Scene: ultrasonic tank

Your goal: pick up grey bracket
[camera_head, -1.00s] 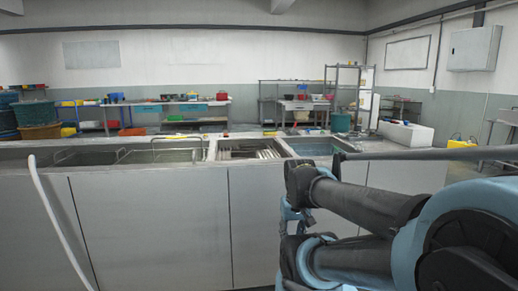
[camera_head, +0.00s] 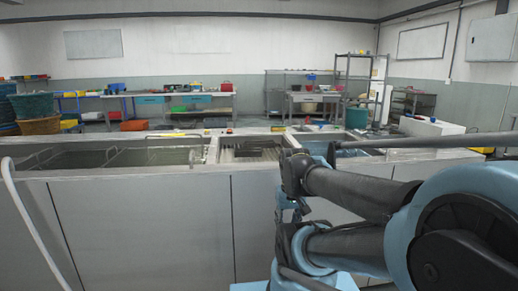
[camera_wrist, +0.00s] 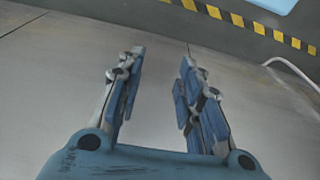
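I cannot make out a grey bracket in either view. My gripper (camera_wrist: 158,72) shows in the wrist view with its two blue-padded fingers apart and nothing between them. It faces plain grey panels, with a yellow-and-black striped edge beyond. In the head view my arm reaches in from the right, and the gripper is low in front of the tank's front panels, mostly hidden by the arm links.
A long grey tank unit (camera_head: 135,215) runs across in front of me, with open basins in its top. A pale hose (camera_head: 30,215) hangs at the left. Workbenches (camera_head: 185,97) stand along the back wall, and baskets (camera_head: 38,125) are stacked at far left.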

